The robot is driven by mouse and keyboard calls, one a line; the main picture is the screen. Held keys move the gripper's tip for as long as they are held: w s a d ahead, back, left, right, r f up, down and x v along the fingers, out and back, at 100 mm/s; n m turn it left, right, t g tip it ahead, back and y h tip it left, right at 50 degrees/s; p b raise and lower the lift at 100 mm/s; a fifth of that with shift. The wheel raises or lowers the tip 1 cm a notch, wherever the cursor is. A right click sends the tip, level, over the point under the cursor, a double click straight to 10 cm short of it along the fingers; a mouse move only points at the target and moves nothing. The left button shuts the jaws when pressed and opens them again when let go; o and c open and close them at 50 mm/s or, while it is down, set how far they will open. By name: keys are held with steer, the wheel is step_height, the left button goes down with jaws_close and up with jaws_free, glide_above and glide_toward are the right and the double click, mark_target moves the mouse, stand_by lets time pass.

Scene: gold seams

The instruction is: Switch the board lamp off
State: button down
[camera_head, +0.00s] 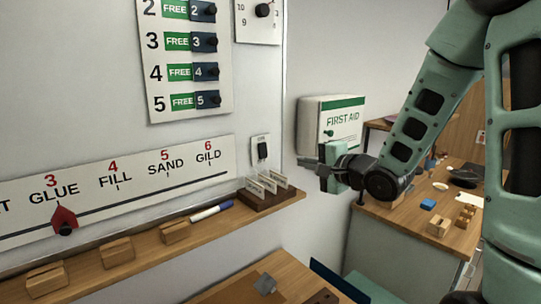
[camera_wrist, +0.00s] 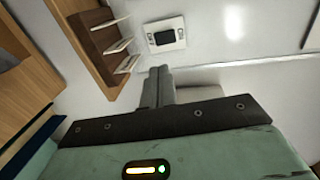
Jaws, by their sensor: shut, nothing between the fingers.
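A small white wall switch with a black rocker (camera_head: 262,150) sits on the board near its right edge, just right of the GILD label. It also shows in the wrist view (camera_wrist: 165,37), above the fingertips and apart from them. My gripper (camera_head: 308,164) is shut and empty, pointing left toward the board, to the right of the switch. In the wrist view its closed fingers (camera_wrist: 158,85) stand side by side. No lamp can be made out in either view, so its state cannot be told.
A wooden ledge (camera_head: 147,259) below the board carries wooden blocks, a marker (camera_head: 211,212) and a dark rack (camera_head: 266,196) with pale cards, just below the switch. A first aid box (camera_head: 331,126) hangs behind my gripper. A cluttered table (camera_head: 400,214) stands at right.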

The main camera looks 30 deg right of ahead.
mark_target(264, 155)
steer(key=p+x, duration=0.4)
steer(key=x, duration=0.9)
steer(key=shift+w+p, duration=0.2)
steer(key=shift+p, duration=0.2)
steer(key=shift+w+a+f, duration=0.1)
steer(key=shift+w+f, duration=0.05)
steer(key=shift+w, duration=0.2)
steer(key=shift+f, duration=0.15)
